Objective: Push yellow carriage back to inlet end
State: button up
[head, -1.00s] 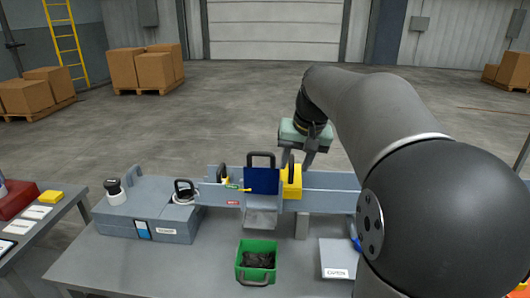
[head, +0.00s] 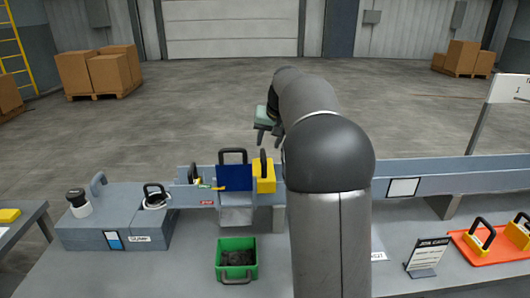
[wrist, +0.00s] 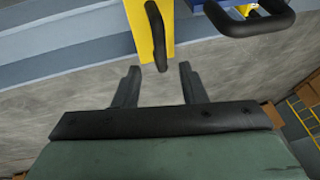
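The yellow carriage (head: 264,178) stands on the grey rail beam, just right of a blue plate (head: 234,178) with a black handle. The carriage has its own upright black handle (head: 263,161). My gripper (head: 269,140) is above and behind the carriage, apart from it. In the wrist view my gripper (wrist: 158,82) is open, with nothing between its fingers. The yellow carriage (wrist: 146,22) and its handle (wrist: 158,38) show just beyond the fingertips there. My arm hides part of the rail right of the carriage.
A grey slurry box (head: 120,222) with a hose coupling stands at the rail's left end. A green bin (head: 236,260) of dark material is in front. An orange tray (head: 490,245) with yellow handled pieces and a sign (head: 428,256) are at right.

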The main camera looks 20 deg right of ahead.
aim_at(264, 155)
jog(key=x, duration=0.6)
grip_shut()
